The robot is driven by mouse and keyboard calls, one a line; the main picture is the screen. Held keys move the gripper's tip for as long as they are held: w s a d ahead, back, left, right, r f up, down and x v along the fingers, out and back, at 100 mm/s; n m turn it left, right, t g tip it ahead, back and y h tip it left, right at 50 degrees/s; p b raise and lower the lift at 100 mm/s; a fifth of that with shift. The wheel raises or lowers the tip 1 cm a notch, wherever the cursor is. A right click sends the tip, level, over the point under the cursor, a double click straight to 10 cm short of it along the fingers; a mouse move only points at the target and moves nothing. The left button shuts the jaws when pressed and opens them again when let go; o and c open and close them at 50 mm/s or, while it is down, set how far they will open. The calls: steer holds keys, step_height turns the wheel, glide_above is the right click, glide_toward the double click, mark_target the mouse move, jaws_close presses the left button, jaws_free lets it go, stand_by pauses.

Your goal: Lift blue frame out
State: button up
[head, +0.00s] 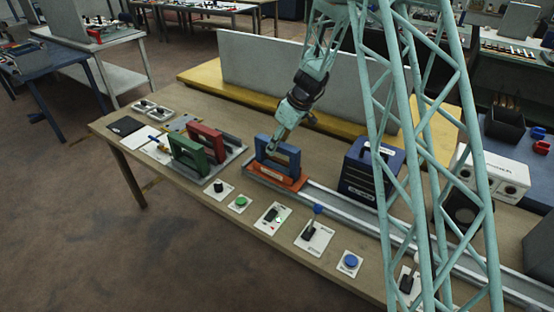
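The blue frame (294,158) stands upright on an orange carriage (268,174) at the left end of a metal rail (330,197). My gripper (272,148) points down and to the left, with its fingertips at the top bar of the blue frame, overlapping it in the picture. The fingers are small and seen from one side. I cannot tell whether they are closed on the bar or only beside it. The fingertips hide part of the blue frame's top and opening.
A red frame (212,137) and a green frame (187,148) stand on a grey plate to the left. A dark blue box (371,172) stands right of the blue frame, behind the rail. Several switch and button panels line the front edge. A grey wall (300,65) rises behind.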

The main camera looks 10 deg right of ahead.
steer(key=shift+c, duration=0.2)
stand_by(0.3)
jaws_close()
